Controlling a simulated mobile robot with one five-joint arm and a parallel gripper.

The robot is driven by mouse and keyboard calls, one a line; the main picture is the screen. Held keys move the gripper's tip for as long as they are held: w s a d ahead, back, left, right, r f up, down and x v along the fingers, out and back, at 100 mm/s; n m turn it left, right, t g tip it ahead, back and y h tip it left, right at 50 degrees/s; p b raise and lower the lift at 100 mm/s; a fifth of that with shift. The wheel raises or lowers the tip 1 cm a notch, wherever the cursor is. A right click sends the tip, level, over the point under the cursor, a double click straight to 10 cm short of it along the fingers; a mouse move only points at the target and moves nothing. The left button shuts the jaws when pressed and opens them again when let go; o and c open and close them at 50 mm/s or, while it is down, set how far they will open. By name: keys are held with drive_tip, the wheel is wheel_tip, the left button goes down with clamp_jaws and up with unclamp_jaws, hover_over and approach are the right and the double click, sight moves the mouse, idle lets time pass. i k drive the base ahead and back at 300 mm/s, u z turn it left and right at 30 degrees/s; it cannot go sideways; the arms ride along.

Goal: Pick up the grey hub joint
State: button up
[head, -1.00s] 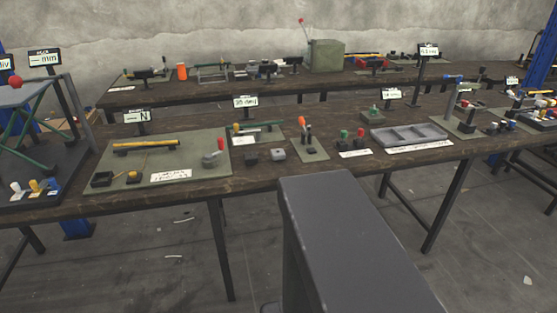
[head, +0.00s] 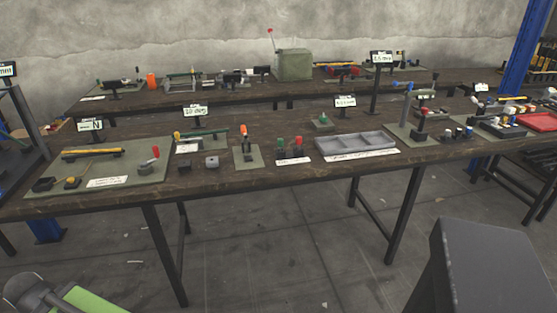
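A small grey block with a round mark on top (head: 212,161) sits on the near table, left of its middle. It may be the grey hub joint, but it is too small to be sure. A darker block (head: 184,165) stands just left of it, apart from it. A grey round piece with a red-tipped lever (head: 149,165) is on the green board farther left. My gripper is not recognisable in the head view.
The near table (head: 245,185) carries a grey compartment tray (head: 355,144), red and green-topped pieces (head: 290,147), an orange-handled piece (head: 244,148) and small signs. A second table (head: 215,100) stands behind. A blue post (head: 522,50) rises at right. Floor before the table is open.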

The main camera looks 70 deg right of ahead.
sight(211, 162)
drive_tip(key=z, duration=0.65)
drive_tip(key=i, duration=1.4)
drive_tip(key=u, duration=0.3)
drive_tip(key=k, duration=0.9)
drive_tip(key=u, duration=0.2)
drive_tip(key=i, duration=0.9)
drive_tip(key=z, duration=0.1)
